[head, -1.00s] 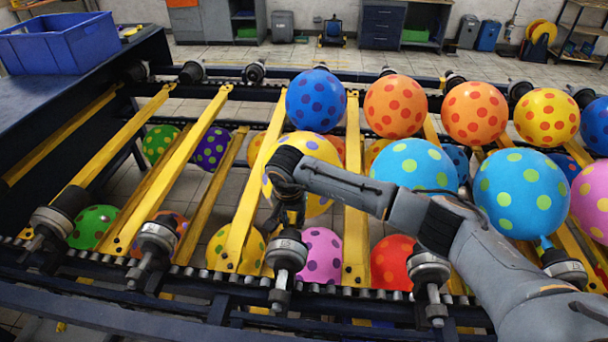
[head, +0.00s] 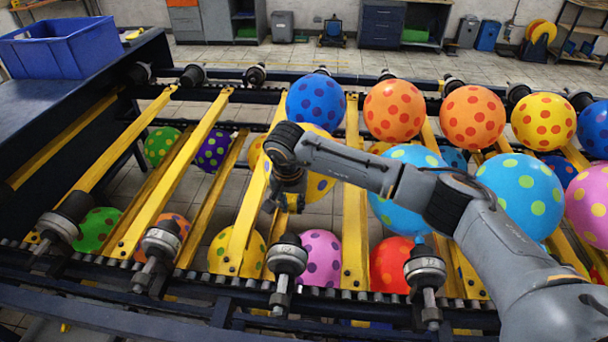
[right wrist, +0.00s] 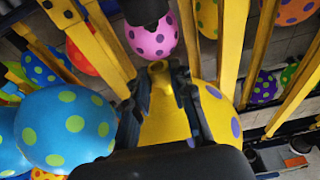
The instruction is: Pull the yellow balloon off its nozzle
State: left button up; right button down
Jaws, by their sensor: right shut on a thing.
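The yellow balloon with purple dots (head: 320,186) is in the middle of the head view, partly hidden behind my right arm. It also shows in the right wrist view (right wrist: 160,125), between the fingers. My right gripper (head: 275,207) is shut on the balloon near its neck; its two fingers (right wrist: 159,93) lie on either side. The neck end points toward the dark nozzle (right wrist: 146,10), with a gap between them. In the head view, that nozzle (head: 287,260) stands bare on the front rail. My left gripper is not in view.
Blue balloons (head: 520,192) with green dots are close to the right of my arm. Orange balloons (head: 394,110) and a dark blue one (head: 316,101) sit on the far row. A pink balloon (head: 320,257) lies lower down. A blue crate (head: 58,48) stands at the back left.

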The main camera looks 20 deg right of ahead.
notch_tip(320, 180, up, 10)
jog(key=p, duration=0.3)
jog(key=shift+f, duration=0.25)
